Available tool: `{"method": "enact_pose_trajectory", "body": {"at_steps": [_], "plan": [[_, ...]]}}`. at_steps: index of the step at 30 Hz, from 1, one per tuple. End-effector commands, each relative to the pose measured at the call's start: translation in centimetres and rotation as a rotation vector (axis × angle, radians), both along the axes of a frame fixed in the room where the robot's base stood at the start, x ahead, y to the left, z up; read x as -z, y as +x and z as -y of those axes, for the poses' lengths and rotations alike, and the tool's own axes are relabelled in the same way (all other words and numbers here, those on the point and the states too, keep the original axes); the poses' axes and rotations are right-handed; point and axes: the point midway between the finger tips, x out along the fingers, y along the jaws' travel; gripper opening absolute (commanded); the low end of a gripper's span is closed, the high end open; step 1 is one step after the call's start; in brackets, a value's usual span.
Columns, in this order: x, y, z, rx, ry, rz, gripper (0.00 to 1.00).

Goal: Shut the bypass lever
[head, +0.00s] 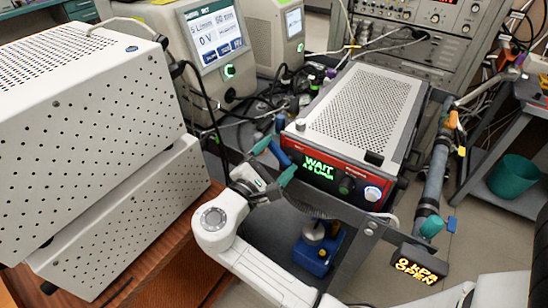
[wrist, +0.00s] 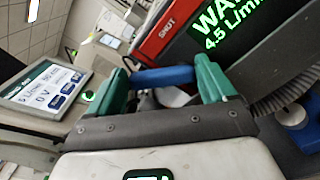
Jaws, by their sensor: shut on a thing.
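The bypass lever, a blue bar (head: 279,153), sits at the left front corner of the red-fronted classifier (head: 335,168). My gripper (head: 275,160) is shut on the blue lever, with one teal finger at each end of it. In the wrist view the blue lever (wrist: 163,76) spans between the two teal fingertips of my gripper (wrist: 166,80). A "SHUT" label (wrist: 167,30) shows on the red face just above the lever. The classifier's green display (head: 318,167) reads "WAIT" with a flow figure, 4.5 L/min in the wrist view.
An amber display (head: 416,267) at the lower right reads "0 kPa OPEN". A grey pipe (head: 436,175) with teal and orange fittings runs along the right. White perforated boxes (head: 80,130) fill the left. A blue pump (head: 317,250) stands below the classifier.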

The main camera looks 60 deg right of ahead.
Motion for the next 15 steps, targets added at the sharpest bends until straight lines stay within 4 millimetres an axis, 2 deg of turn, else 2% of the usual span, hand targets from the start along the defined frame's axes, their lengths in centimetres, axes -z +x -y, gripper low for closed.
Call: {"method": "enact_pose_trajectory", "body": {"at_steps": [15], "plan": [[-0.04, -0.22, -0.07, 0.000, 0.003, 0.074, 0.53]]}}
